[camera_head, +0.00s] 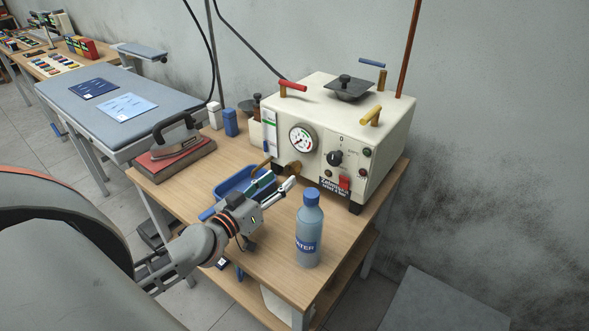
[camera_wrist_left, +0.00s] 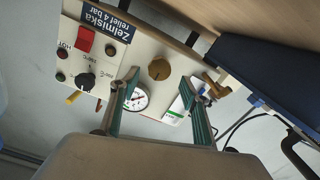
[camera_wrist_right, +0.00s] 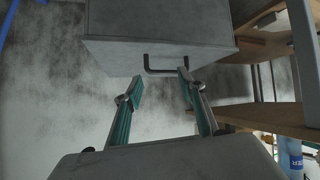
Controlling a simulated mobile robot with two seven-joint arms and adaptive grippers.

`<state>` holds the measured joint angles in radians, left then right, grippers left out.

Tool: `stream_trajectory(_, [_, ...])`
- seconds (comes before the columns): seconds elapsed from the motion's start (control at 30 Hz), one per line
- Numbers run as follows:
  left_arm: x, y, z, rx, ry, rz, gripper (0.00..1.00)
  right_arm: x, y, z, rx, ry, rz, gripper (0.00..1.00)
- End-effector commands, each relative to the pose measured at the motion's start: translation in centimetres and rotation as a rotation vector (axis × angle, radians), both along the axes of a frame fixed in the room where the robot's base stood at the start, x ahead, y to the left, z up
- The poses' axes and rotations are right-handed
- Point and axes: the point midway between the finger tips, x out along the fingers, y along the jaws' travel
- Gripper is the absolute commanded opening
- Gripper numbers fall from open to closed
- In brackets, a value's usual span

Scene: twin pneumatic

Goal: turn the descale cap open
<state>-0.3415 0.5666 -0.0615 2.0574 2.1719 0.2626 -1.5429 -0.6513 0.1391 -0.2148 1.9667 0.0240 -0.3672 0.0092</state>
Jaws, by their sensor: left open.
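The descale cap appears to be the round brass cap (camera_head: 293,168) low on the front of the cream boiler (camera_head: 330,130). It also shows in the left wrist view (camera_wrist_left: 159,69), between my finger lines and beyond the tips. My left gripper (camera_head: 281,184) is open and empty in front of the boiler. Its fingers also frame the cap in the left wrist view (camera_wrist_left: 165,80), apart from it. My right gripper (camera_wrist_right: 160,80) is open and empty, facing a grey box with a dark handle (camera_wrist_right: 160,65); it is not in the head view.
A blue tray (camera_head: 232,187) lies below the brass spout (camera_head: 261,166). A water bottle (camera_head: 309,235) stands upright to the right of my left gripper. An iron (camera_head: 175,142) rests on its stand at the left. Bare wood (camera_head: 345,240) lies right of the bottle.

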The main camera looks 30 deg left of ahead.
Motion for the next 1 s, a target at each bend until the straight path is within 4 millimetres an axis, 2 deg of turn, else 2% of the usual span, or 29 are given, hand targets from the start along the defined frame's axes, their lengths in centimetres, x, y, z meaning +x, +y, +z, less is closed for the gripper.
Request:
stream_trajectory(0.2, [3.3,-0.2,0.2,0.0,-0.003,0.0,0.46,-0.2,-0.1,0.1,-0.003,0.005,0.0,0.4])
stream_trajectory(0.4, [5.2,-0.4,0.1,0.001,-0.001,-0.001,0.46,-0.1,-0.2,0.1,-0.004,0.005,0.0,0.4])
stream_trajectory(0.8, [5.7,-0.5,0.0,0.001,0.0,-0.001,0.46,0.1,-0.2,0.3,-0.005,0.0,-0.001,0.4])
stream_trajectory(0.93, [5.7,-0.5,0.0,0.0,0.001,-0.001,0.12,0.2,-0.2,0.5,-0.004,-0.002,-0.001,0.4])
stream_trajectory(0.97, [5.7,-0.5,0.0,0.0,0.0,-0.001,0.07,0.2,-0.2,0.5,-0.004,-0.003,-0.001,0.4])
stream_trajectory(1.0, [5.7,-0.5,0.0,0.0,0.001,-0.001,0.07,0.2,-0.2,0.5,-0.004,-0.004,-0.001,0.4])
